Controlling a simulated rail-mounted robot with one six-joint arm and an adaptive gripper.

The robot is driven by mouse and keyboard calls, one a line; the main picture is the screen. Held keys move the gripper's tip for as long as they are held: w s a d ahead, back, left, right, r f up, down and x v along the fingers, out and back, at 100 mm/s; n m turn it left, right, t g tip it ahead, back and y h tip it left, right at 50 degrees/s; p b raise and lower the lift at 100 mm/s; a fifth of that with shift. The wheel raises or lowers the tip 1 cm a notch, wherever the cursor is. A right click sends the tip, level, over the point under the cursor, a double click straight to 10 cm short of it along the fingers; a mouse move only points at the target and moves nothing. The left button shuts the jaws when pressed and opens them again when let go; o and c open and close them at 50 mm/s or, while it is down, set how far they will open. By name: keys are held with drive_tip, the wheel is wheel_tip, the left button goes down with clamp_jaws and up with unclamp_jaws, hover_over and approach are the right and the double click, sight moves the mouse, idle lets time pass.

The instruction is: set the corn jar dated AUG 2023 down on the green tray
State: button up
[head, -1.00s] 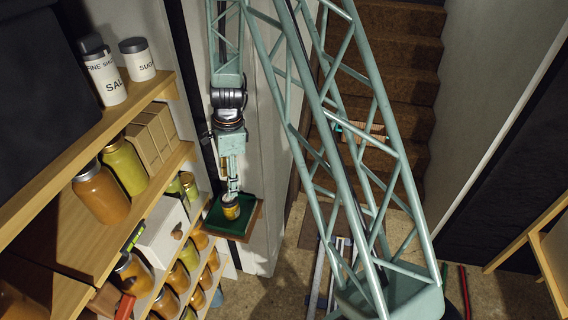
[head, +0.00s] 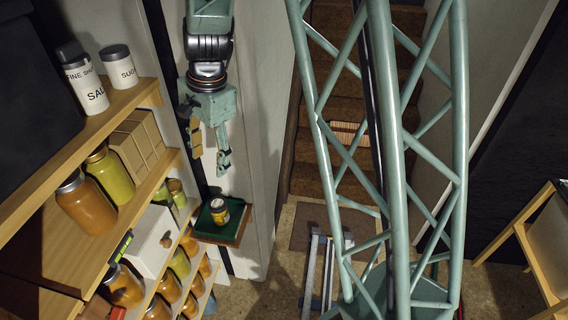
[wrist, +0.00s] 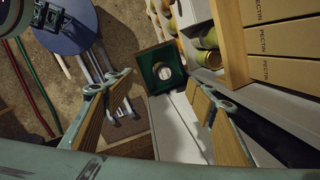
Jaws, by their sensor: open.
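My gripper (head: 209,165) is open and empty, above the tray and apart from the jar. In the wrist view its two wood-padded fingers (wrist: 165,112) are spread wide, with nothing between them.
Shelves at left hold amber jars (head: 86,203), a salt canister (head: 86,88), a sugar canister (head: 119,68) and a white box (head: 150,240). Pectin boxes (wrist: 287,43) show in the wrist view. Stairs (head: 330,90) rise at the back. A wall stands right behind the tray.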

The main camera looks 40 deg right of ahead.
drive_tip(key=s+r+n+t, duration=0.1)
drive_tip(key=s+r+n, duration=0.6)
drive_tip(key=s+r, duration=0.95)
drive_tip(key=s+r+n+t, duration=0.1)
drive_tip(key=s+r+n, duration=0.2)
drive_tip(key=s, duration=0.6)
drive_tip(key=s+r+n+h, duration=0.1)
drive_tip(key=s+r+n, duration=0.3)
drive_tip(key=s, duration=0.5)
drive_tip(key=shift+s+d+n+t, duration=0.25)
drive_tip(key=shift+d+n+t, duration=0.05)
drive_tip(key=shift+t, duration=0.1)
drive_tip(key=shift+f, duration=0.1)
wheel_tip(320, 180, down, 21)
drive_tip(key=b, duration=2.1)
drive_tip(key=shift+f, duration=0.1)
drive_tip(key=shift+f+b, duration=1.7)
drive_tip(key=shift+b, duration=0.25)
drive_tip(key=shift+a+r, duration=0.1)
drive_tip(key=shift+r, duration=0.05)
